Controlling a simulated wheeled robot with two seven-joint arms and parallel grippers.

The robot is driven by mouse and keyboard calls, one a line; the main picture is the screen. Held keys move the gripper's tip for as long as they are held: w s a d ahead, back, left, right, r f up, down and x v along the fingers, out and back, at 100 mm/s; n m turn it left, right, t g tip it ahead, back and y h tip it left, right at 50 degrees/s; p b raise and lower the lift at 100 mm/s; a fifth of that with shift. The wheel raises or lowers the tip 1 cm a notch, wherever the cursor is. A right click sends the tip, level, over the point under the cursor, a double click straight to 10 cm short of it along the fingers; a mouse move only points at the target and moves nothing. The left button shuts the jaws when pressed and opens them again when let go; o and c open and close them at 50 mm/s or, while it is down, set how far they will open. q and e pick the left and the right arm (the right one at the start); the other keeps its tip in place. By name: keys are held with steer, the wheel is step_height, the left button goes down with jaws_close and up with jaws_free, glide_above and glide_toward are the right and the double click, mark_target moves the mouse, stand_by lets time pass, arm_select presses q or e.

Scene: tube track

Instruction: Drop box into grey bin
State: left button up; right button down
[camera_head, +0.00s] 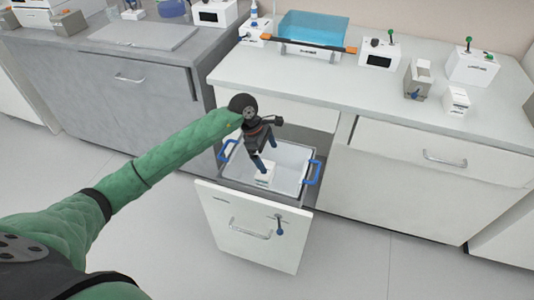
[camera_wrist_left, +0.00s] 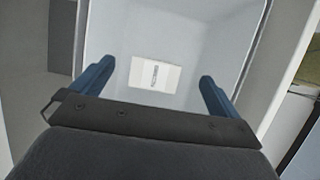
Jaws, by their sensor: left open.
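A small white box (camera_head: 264,176) with a dark label lies inside the grey bin (camera_head: 292,158), which has blue handles and sits in a pulled-out drawer. In the left wrist view the box (camera_wrist_left: 155,76) lies on the bin's floor (camera_wrist_left: 200,55), beyond and between the fingers. My left gripper (camera_head: 262,167) points down into the bin over the box. Its blue fingers (camera_wrist_left: 152,84) are spread wide, with nothing between them. The box appears apart from both fingers. My right gripper is not in view.
The open drawer front (camera_head: 248,228) stands out from the white cabinet. The counter (camera_head: 330,85) above holds a blue-topped tank (camera_head: 312,27) and several small white devices. A grey cabinet (camera_head: 110,85) stands to the left. The floor around the drawer is clear.

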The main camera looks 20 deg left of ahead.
arm_select(q)
steer(key=shift+a+r, duration=0.2)
steer(key=shift+r, duration=0.25)
steer(key=v, duration=0.6)
steer(key=shift+a+r+b, duration=0.2)
steer(key=shift+r+b, duration=0.15)
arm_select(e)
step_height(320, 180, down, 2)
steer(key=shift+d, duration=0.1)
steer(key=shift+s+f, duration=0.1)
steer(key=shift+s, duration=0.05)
